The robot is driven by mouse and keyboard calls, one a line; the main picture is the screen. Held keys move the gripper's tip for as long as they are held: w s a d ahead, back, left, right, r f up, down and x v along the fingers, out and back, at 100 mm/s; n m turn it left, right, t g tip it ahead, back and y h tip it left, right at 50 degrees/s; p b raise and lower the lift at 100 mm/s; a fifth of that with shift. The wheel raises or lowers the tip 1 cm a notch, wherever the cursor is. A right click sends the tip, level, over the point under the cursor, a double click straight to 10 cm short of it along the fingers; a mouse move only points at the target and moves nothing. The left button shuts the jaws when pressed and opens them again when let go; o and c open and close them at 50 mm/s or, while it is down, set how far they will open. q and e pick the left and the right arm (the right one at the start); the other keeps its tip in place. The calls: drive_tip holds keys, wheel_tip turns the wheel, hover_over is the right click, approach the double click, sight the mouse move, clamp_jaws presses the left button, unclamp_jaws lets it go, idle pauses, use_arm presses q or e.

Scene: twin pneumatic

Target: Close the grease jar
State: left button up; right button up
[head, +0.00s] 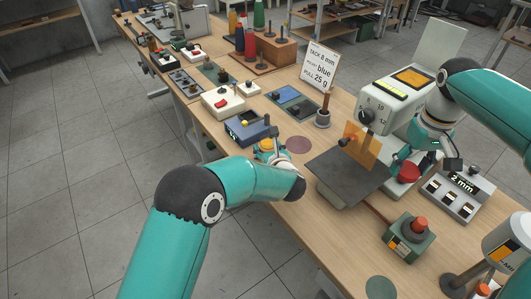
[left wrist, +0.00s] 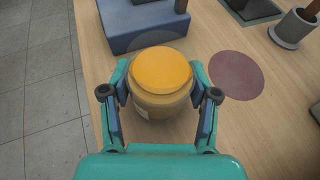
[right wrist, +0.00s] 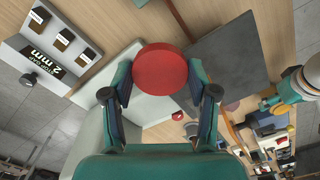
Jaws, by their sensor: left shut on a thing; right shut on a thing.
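The grease jar, a squat tan jar with a rounded yellow-orange top, shows in the left wrist view (left wrist: 161,85) and in the head view (head: 266,144). My left gripper (left wrist: 161,97) is shut on it, one finger on each side; the jar looks upright at the bench. A round red lid-like piece (right wrist: 161,69) is in my right gripper (right wrist: 160,88); it also shows in the head view (head: 408,172), beside the press machine at the right. Its underside is hidden. The jar and the red piece are well apart.
A dark red disc (head: 299,145) lies flat right of the jar, and a blue box (head: 245,131) stands behind it. A "2 mm" box (head: 458,190) is at the right.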

sight(268, 143)
use_arm(q)
drive_tip(key=c, duration=0.4)
drive_tip(key=shift+r, duration=0.1)
drive_tip(key=shift+c, duration=0.2)
wheel_tip(268, 143, up, 20)
idle(0.4)
